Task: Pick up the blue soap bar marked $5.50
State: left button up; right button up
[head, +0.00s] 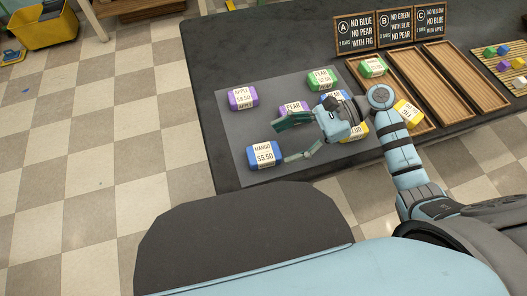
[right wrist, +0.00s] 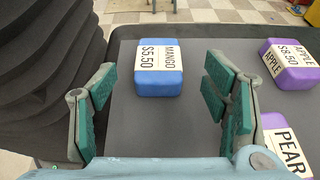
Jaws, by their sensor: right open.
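The blue soap bar (head: 252,153) has a white label reading MANGO $5.50. It lies at the near left corner of the grey mat (head: 228,126) on the dark table. My right gripper (head: 298,139) is open and empty, to the right of the bar with its fingers pointing toward it. In the right wrist view the blue bar (right wrist: 146,75) lies ahead of the two green-padded fingers (right wrist: 165,105), apart from them. My left gripper is not in view.
A purple APPLE $8.50 bar (head: 242,98), a purple PEAR bar (head: 289,108) and a green PEAR bar (head: 322,79) lie on the mat. Yellow and blue bars are partly hidden by my gripper. Wooden trays (head: 436,90) and signs (head: 355,31) stand right.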

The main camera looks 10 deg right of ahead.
aim_at(266, 152)
jog(key=x, duration=0.5)
jog(key=shift+f, duration=0.2)
jog(key=c, duration=1.3)
jog(key=shift+r, duration=0.1)
